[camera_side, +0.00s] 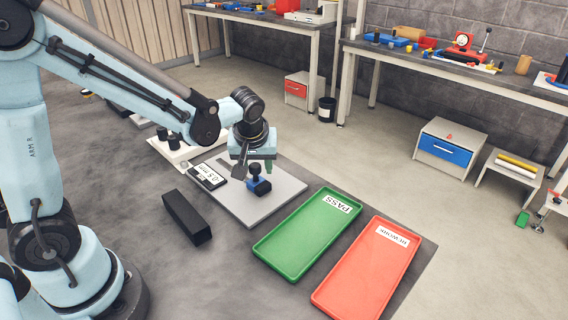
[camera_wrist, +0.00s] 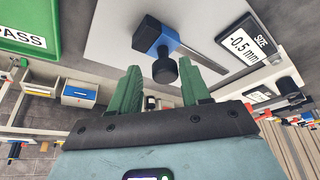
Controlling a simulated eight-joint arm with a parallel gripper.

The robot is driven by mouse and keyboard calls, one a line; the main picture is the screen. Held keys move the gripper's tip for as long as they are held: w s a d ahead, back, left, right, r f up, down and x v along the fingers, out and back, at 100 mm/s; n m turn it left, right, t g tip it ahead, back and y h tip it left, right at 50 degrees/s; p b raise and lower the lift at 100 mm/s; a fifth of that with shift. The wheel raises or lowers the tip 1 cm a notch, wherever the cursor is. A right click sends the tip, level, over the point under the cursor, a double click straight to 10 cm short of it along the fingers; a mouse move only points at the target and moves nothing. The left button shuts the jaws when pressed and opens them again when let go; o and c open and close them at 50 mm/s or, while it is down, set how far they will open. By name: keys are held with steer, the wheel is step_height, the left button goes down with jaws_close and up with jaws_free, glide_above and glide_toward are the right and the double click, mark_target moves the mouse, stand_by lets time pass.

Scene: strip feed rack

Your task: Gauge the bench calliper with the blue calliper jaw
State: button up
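The bench calliper lies on a light grey plate (camera_side: 290,187), with a grey metal beam (camera_wrist: 205,60) and a black-framed display (camera_side: 208,175). The display reads "SIZE -0.5 mm" in the wrist view (camera_wrist: 250,45). The blue calliper jaw (camera_side: 259,187) sits on the beam and also shows in the wrist view (camera_wrist: 152,34). A black knob (camera_wrist: 165,70) stands out from the jaw. My gripper (camera_side: 268,166) hangs over the jaw, pointing down. Its green fingers are apart in the wrist view (camera_wrist: 162,75), with the knob appearing between their tips. I see no finger touching it.
A green PASS tray (camera_side: 307,233) and a red REWORK tray (camera_side: 370,268) lie right of the plate. A long black block (camera_side: 187,217) lies in front of it. A white base with black knobs (camera_side: 183,150) stands behind left. Workbenches line the back wall.

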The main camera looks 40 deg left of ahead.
steer(key=shift+o, duration=0.5)
steer(key=shift+a, duration=0.15)
steer(key=shift+r, duration=0.15)
steer(key=v, duration=1.2)
stand_by(0.3)
steer(key=s+d+f+m+t+h, duration=0.1)
steer(key=s+f+m+t+h, duration=0.2)
steer(key=s+m, duration=0.4)
steer(key=shift+f+m+t, duration=0.25)
steer(key=shift+m+t, duration=0.25)
steer(key=shift+m, duration=0.5)
